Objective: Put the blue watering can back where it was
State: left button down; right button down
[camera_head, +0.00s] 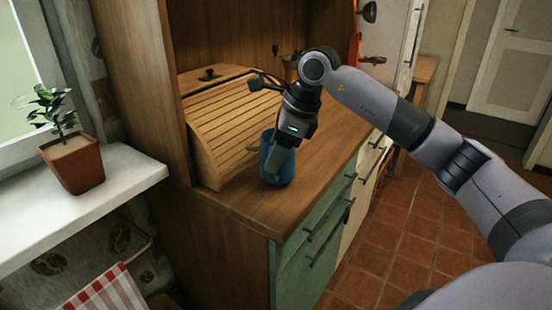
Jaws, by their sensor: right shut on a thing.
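The blue watering can (281,168) is on or just above the wooden counter (245,209), in front of the roll-top bread box. My right gripper (275,160) comes down on it from above and is shut on it. The gripper and wrist hide part of the can's top and right side. I cannot tell whether the can's base touches the counter. My left gripper is not in view.
The slatted wooden bread box (229,126) stands close behind the can. A potted plant (75,162) sits on the white windowsill (120,186) at the left. Green drawers (318,241) are under the counter. The counter's front is clear.

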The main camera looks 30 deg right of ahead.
jog(key=shift+f, duration=0.7)
jog(key=shift+f, duration=0.1)
jog(key=shift+c, duration=1.7)
grip_release()
jog(key=shift+f, duration=0.15)
jog(key=v, duration=1.2)
jog(key=shift+r+p, duration=0.25)
jog(key=shift+p, duration=0.05)
jog(key=shift+a, duration=0.1)
